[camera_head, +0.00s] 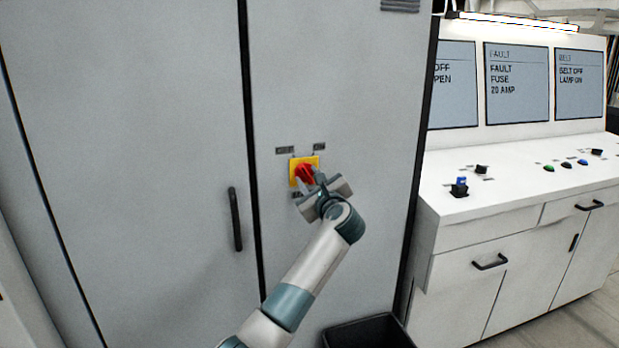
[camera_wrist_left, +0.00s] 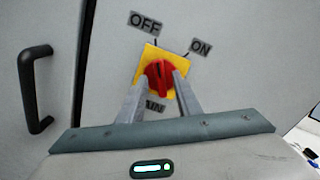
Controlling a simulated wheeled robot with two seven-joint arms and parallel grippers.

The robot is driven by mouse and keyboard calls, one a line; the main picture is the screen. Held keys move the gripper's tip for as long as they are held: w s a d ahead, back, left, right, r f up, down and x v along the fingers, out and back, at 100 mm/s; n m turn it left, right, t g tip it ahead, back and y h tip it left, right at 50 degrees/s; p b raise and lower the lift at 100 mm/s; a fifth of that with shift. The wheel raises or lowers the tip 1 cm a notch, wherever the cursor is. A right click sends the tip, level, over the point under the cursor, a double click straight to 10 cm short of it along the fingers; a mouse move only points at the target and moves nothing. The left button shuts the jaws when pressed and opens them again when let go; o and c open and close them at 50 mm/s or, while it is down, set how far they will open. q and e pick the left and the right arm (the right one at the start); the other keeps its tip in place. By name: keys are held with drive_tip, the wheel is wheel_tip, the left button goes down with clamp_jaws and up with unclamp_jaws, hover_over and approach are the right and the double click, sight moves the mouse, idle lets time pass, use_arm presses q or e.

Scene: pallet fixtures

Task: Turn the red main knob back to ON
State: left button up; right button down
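The red main knob (camera_head: 304,173) sits on a yellow square plate (camera_head: 294,163) on the grey cabinet door. In the left wrist view the knob (camera_wrist_left: 158,76) has its ridge and dark mark pointing up, nearer the OFF label (camera_wrist_left: 145,25) than the ON label (camera_wrist_left: 201,47). My left gripper (camera_head: 312,182) is at the knob, from the lower right in the head view. In the left wrist view its two fingers (camera_wrist_left: 161,84) are apart, one at each side of the knob's lower part. Contact with the knob cannot be told. My right gripper is not in view.
A black door handle (camera_head: 235,219) stands left of the knob. A white control desk (camera_head: 490,215) with screens, buttons and a blue-topped switch (camera_head: 460,187) is on the right. A dark open bin (camera_head: 370,332) stands low by the cabinet. The door around the plate is mostly bare.

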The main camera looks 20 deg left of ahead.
use_arm(q)
clamp_jaws()
